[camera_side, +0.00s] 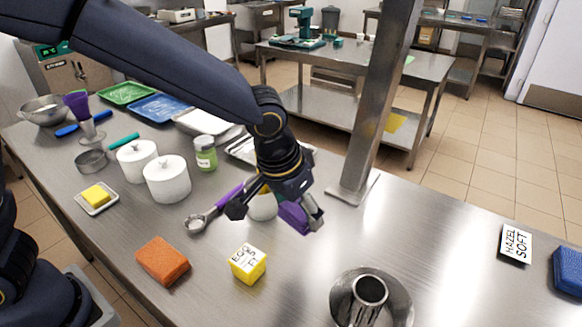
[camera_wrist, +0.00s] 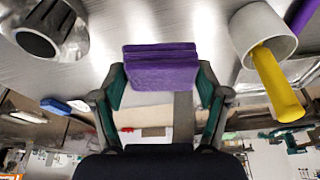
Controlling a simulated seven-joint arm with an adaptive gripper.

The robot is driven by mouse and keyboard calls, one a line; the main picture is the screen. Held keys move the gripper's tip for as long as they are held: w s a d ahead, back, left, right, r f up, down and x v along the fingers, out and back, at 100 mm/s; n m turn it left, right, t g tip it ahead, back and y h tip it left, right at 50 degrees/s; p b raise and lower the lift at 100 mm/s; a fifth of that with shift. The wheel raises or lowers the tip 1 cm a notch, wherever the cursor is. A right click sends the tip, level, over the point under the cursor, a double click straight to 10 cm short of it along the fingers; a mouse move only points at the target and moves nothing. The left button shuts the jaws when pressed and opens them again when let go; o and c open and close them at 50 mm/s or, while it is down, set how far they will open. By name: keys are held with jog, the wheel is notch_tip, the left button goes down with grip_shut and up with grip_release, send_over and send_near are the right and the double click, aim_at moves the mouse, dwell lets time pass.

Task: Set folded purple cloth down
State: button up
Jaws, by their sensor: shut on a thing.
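The folded purple cloth (camera_side: 294,217) is held between the fingers of my gripper (camera_side: 279,205) in the side view. In the wrist view the cloth (camera_wrist: 160,68) shows as stacked purple layers between the two fingers of my gripper (camera_wrist: 161,90). The cloth appears to be above the steel table (camera_side: 310,270); the exact gap beneath it is hard to tell. My gripper is shut on the cloth. A white cup (camera_side: 263,206) stands just behind my gripper and is partly hidden by it.
A yellow labelled block (camera_side: 248,264) and an orange block (camera_side: 162,261) lie in front left. A metal cylinder on a round base (camera_side: 369,298) stands front right. A steel post (camera_side: 372,110) rises behind. The table right of my gripper is clear up to a label card (camera_side: 516,244) and blue block (camera_side: 568,271).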

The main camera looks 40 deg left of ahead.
notch_tip(320, 180, up, 12)
jog(key=w+a+n+y, duration=0.1)
jog(key=w+a+n, duration=0.2)
jog(key=a, duration=0.9)
jog(key=w+a+n+y, duration=0.1)
jog(key=w+a+n, duration=0.2)
jog(key=a, duration=0.9)
jog(key=s+a+n+g+y, duration=0.1)
jog(key=s+a+n, duration=0.2)
jog(key=a, duration=0.9)
jog(key=s+a+n, duration=0.2)
jog(key=s+a, duration=0.1)
jog(key=a, duration=0.8)
send_over(181, 151)
jog(key=s, duration=0.1)
jog(key=f, duration=2.1)
jog(key=shift+s+d, duration=0.1)
jog(key=shift+d, duration=0.3)
jog(key=shift+d+x, duration=0.15)
jog(key=shift+x, duration=0.7)
jog(key=shift+d+x, duration=0.15)
jog(key=shift+x, duration=0.65)
